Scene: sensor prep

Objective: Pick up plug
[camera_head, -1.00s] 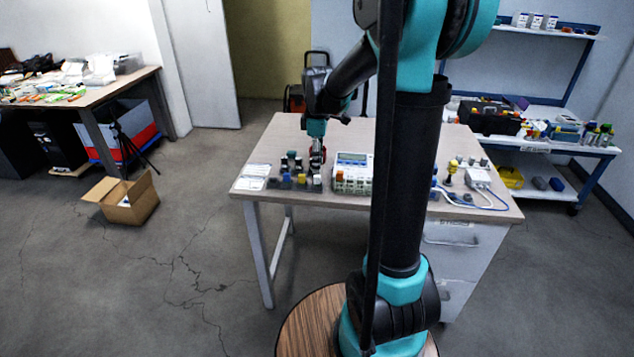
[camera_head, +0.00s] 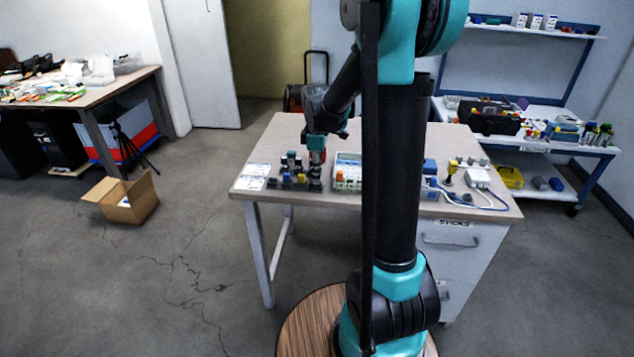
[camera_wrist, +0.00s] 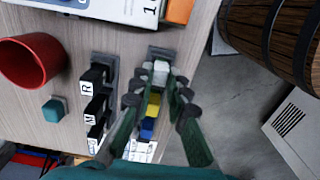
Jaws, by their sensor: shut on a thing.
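My gripper (camera_wrist: 157,82) is shut on a pale white-grey plug (camera_wrist: 160,72) in the wrist view, one dark finger on each side. The plug is at the end of a row with a yellow plug (camera_wrist: 153,104) and a blue plug (camera_wrist: 147,128). A dark holder (camera_wrist: 163,52) shows around the pale plug. I cannot tell whether the plug is clear of the holder. In the head view my gripper (camera_head: 317,162) is low at the right end of the row, by the yellow plug (camera_head: 301,179); its fingertips are hard to see.
A red cup (camera_wrist: 32,62), a teal block (camera_wrist: 54,110) and black lettered pieces (camera_wrist: 94,80) stand beside the row. A white instrument box (camera_head: 347,173) is close to the right. The table (camera_head: 285,140) has bare surface behind. An open carton (camera_head: 125,203) is on the floor.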

